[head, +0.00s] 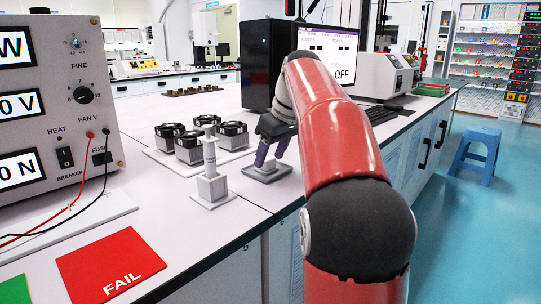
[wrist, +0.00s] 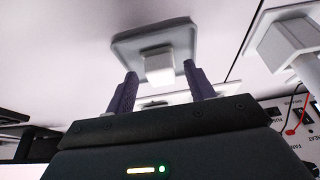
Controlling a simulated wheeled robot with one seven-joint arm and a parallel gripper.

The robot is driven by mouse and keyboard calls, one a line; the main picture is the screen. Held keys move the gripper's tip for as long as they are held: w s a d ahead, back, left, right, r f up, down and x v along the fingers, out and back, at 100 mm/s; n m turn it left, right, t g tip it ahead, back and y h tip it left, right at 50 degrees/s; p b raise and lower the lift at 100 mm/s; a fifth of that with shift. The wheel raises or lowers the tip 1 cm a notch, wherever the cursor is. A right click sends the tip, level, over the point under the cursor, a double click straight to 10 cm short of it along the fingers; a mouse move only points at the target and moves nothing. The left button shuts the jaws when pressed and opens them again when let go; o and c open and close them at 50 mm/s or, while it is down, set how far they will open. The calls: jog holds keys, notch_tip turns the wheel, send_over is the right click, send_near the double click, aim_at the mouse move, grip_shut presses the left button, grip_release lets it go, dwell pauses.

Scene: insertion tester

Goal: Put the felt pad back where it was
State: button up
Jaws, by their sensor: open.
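A grey square pad with a small white block on it, which looks like the felt pad (head: 267,173), lies flat on the white bench near its front edge. It also shows in the wrist view (wrist: 125,47), with the white block (wrist: 158,68) in its middle. My gripper (head: 262,160) is just over it, pointing down. In the wrist view my gripper (wrist: 160,80) is open, its two purple fingers apart on either side of the block's line. I see no contact with the block. The fingers hide part of the pad in the head view.
A white stand with an upright post (head: 211,180) is close to the left of my gripper. Several black-topped fan units (head: 205,140) stand behind it. A red FAIL plate (head: 108,262) lies at the front left. A monitor (head: 330,55) stands behind my arm.

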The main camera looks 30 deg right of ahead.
jog(key=p+v, duration=0.3)
jog(key=v, duration=0.8)
jog(key=shift+r, duration=0.1)
